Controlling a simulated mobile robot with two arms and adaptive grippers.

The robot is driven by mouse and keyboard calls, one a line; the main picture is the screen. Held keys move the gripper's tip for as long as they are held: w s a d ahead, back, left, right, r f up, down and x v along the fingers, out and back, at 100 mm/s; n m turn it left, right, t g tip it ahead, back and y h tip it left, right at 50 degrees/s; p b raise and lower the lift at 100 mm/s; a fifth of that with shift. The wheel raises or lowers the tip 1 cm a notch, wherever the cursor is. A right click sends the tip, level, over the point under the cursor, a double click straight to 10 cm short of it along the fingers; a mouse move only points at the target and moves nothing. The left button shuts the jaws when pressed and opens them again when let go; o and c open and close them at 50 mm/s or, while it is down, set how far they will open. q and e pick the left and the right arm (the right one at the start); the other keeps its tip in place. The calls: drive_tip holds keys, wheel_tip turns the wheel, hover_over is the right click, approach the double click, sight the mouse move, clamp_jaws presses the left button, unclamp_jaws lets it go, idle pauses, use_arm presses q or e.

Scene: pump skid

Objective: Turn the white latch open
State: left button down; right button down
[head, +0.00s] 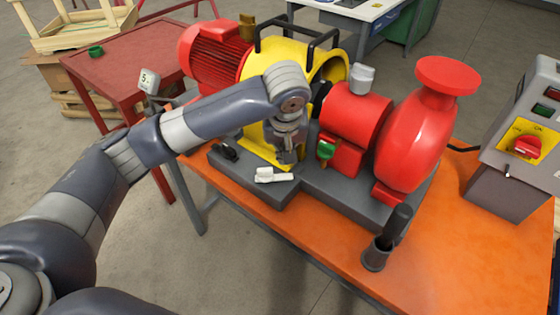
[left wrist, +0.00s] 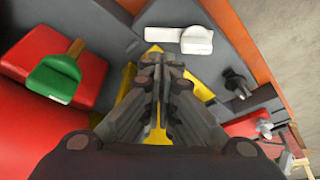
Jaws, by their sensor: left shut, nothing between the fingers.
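The white latch (head: 272,175) lies on the grey skid base in front of the yellow guard in the head view. It has a round knob end and a flat bar. In the left wrist view the white latch (left wrist: 196,40) shows whole near the top, right of my fingertips. My left gripper (head: 287,157) points down just above and behind the latch in the head view. Its fingers (left wrist: 161,58) are together with nothing between them, and it looks apart from the latch. My right gripper is in neither view.
A green handle (head: 326,149) sits on a red block right of my gripper; a black knob (head: 226,150) is to the left. The yellow guard (head: 295,53) and red pump (head: 412,140) stand close behind. A black lever stands in a cup (head: 377,257) on the orange table (head: 470,260).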

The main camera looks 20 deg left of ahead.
sight(280, 167)
use_arm(q)
drive_tip(key=shift+n, duration=0.3)
drive_tip(key=x, duration=0.3)
drive_tip(key=p+x, duration=0.1)
drive_tip(key=x, duration=0.2)
drive_tip(key=a+x, duration=0.1)
drive_tip(key=x, duration=0.2)
drive_tip(key=shift+w+a, duration=0.15)
drive_tip(key=shift+w, duration=0.3)
drive_tip(key=shift+r+p, duration=0.1)
drive_tip(key=shift+p, duration=0.2)
